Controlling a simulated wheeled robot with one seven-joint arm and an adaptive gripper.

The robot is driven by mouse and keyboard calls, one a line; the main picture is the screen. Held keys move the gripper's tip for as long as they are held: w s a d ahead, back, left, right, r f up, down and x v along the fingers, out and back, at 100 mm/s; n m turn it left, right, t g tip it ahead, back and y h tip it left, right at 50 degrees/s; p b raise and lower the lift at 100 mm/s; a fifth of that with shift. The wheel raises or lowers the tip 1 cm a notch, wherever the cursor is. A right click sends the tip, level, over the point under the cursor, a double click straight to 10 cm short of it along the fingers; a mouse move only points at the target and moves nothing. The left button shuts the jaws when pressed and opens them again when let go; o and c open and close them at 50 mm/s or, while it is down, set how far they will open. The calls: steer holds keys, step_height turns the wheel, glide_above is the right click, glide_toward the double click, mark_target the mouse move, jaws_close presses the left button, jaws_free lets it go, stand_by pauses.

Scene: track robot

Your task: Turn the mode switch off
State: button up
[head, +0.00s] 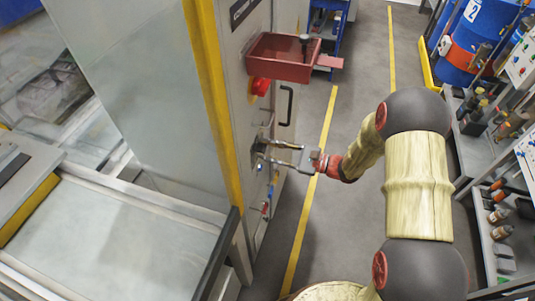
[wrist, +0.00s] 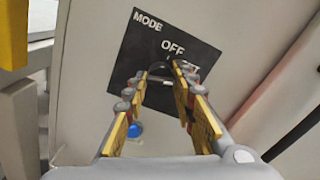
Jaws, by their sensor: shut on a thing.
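The mode switch (wrist: 160,70) is a dark knob on a black plate (wrist: 126,55) lettered "MODE" and "OFF" in white. A further word below "OFF" is partly hidden by a finger. My gripper (wrist: 160,80) reaches the plate, with its fingertips on either side of the knob and shut on it. The fingers hide much of the knob, so I cannot tell which word it points to. In the head view my gripper (head: 263,150) is at the front of the grey cabinet (head: 240,70), and the switch itself is hard to make out.
A red bin (head: 282,58) juts from the cabinet above my gripper, with a red round button (head: 260,87) and a black handle (head: 286,105) below it. A blue button (wrist: 134,130) sits below the plate. Shelves stand at the right, with open floor between.

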steer(key=n+b, duration=0.3)
steer(key=shift+w+f+n, duration=0.1)
steer(key=shift+w+n, duration=0.05)
steer(key=shift+n, duration=0.25)
steer(key=n+b, duration=0.3)
steer(key=b, duration=0.1)
steer(key=shift+n, duration=0.3)
steer(key=n+b, duration=0.6)
steer(key=b, duration=0.3)
steer(key=shift+n, duration=0.4)
steer(key=shift+r+b, duration=0.25)
steer(key=shift+b, duration=0.15)
steer(key=o, duration=1.1)
steer(key=shift+d, duration=0.15)
